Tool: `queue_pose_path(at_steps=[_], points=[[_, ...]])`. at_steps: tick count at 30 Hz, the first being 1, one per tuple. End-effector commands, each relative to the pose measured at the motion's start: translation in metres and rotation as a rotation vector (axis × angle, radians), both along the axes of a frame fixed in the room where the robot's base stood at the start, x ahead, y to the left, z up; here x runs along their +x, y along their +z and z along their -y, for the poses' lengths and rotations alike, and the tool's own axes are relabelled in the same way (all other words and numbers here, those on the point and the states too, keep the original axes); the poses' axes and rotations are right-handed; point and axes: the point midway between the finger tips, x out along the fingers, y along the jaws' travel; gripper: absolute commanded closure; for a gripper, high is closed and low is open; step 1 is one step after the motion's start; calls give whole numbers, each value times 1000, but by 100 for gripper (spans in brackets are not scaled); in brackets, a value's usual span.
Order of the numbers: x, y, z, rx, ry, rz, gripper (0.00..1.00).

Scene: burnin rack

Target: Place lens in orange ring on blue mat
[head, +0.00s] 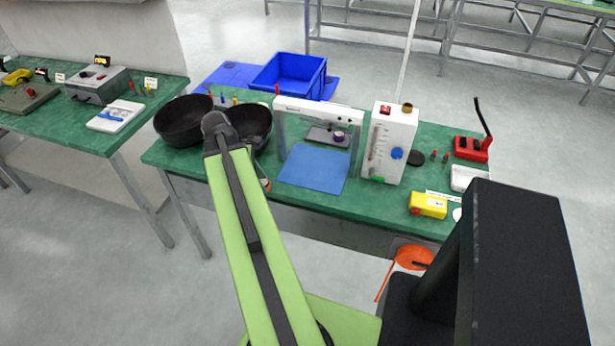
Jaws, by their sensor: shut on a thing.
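The blue mat (314,168) lies flat and empty on the green table, in front of and partly under a white-topped frame. A small orange and white thing (265,184) shows just right of my green arm, at the table's front edge. It may be the orange ring, but it is too small and too covered to tell. I cannot make out a lens for certain. My arm rises from the bottom of the picture to a dark joint over the table's left part. My gripper and anything in it are hidden behind the arm.
Two black bowls (183,121) stand at the table's left end. The white-topped frame (318,108) stands over the mat's back edge, with a white flowmeter box (391,143) to its right. A yellow box (428,205) and a red holder (471,149) are farther right. A blue bin (290,76) stands behind.

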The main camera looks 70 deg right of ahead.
Motion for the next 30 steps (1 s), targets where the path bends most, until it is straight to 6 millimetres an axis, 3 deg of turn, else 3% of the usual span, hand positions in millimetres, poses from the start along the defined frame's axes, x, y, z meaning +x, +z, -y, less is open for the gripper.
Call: queue_pose_path(at_steps=[5,18,26,30], points=[[-6,2,7,0,0,0,99],[-85,2,92,1,7,1,99],[-93,2,101,0,11,0,99],[-106,2,115,0,9,0,99]])
